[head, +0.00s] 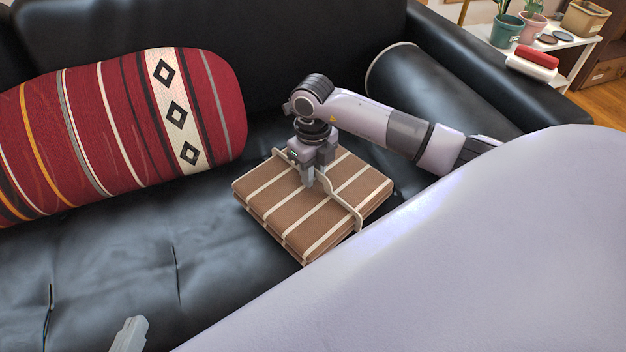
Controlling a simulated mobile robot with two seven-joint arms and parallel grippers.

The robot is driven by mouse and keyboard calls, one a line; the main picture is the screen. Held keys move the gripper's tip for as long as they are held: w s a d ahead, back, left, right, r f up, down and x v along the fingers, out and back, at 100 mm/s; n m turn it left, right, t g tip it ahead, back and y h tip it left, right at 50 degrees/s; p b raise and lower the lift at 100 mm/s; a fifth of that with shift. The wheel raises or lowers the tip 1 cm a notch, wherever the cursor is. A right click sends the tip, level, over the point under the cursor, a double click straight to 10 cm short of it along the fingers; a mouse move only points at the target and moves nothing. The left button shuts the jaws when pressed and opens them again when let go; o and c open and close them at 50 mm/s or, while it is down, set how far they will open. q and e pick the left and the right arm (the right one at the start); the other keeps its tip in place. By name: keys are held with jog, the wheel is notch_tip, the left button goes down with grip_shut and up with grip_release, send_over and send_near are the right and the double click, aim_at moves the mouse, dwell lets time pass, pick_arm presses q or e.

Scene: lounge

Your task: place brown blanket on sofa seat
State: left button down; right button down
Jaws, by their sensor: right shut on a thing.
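The brown blanket (345,193) is folded into a flat square block with cream stripes and a pale strap around it. It is at the sofa seat (130,255), which is black and cushioned. I cannot tell if it rests fully on the seat or is just above it. My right gripper (310,181) points down at the blanket's top middle and is shut on it; the fingertips are partly hidden at the strap. Part of my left gripper (130,335) shows at the bottom left edge, apart from the blanket; its jaw opening cannot be seen.
A red striped cushion (120,120) lies left of the blanket against the backrest (220,35). A black sofa armrest (490,75) is at the right. Beyond it, a white shelf (560,50) holds pots and rolled towels.

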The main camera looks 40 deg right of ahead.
notch_tip(320, 180, down, 2)
jog(key=shift+f, duration=0.3)
pick_arm(q)
jog(key=shift+w+d+r+h, duration=0.2)
jog(key=shift+d+h, duration=0.1)
jog(key=shift+d, duration=0.15)
pick_arm(e)
jog(key=c, duration=0.9)
grip_release()
